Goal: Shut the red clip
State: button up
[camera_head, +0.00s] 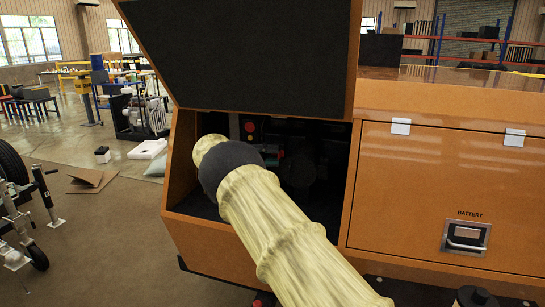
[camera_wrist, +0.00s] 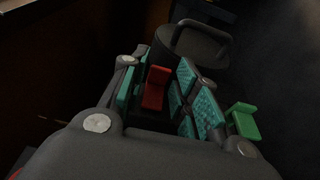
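The red clip (camera_wrist: 155,88) shows in the wrist view as a small upright red piece with a bent top. My gripper (camera_wrist: 158,72) is open, with its teal-padded fingers on either side of the red clip. A dark gap shows between the clip and the right-hand pads; whether the left-hand pad touches it I cannot tell. The clip's lower part is hard to see in the dark. In the head view my arm reaches into the open compartment of the orange light tower (camera_head: 430,190) and hides most of the gripper and the clip.
A green clip (camera_wrist: 243,120) stands just outside the right-hand finger. A dark round part with a curved handle (camera_wrist: 196,42) lies beyond the fingertips. The raised door (camera_head: 245,45) hangs above the compartment. A closed battery panel (camera_head: 400,205) is to its right.

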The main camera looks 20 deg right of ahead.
jog(key=shift+d, duration=0.2)
grip_shut()
jog(key=shift+s+r, duration=0.1)
jog(key=shift+d+r+p, duration=0.1)
jog(key=shift+p, duration=0.55)
jog(key=shift+n+t+p, duration=0.4)
jog(key=shift+t+p, duration=0.2)
jog(key=shift+f, duration=0.2)
grip_release()
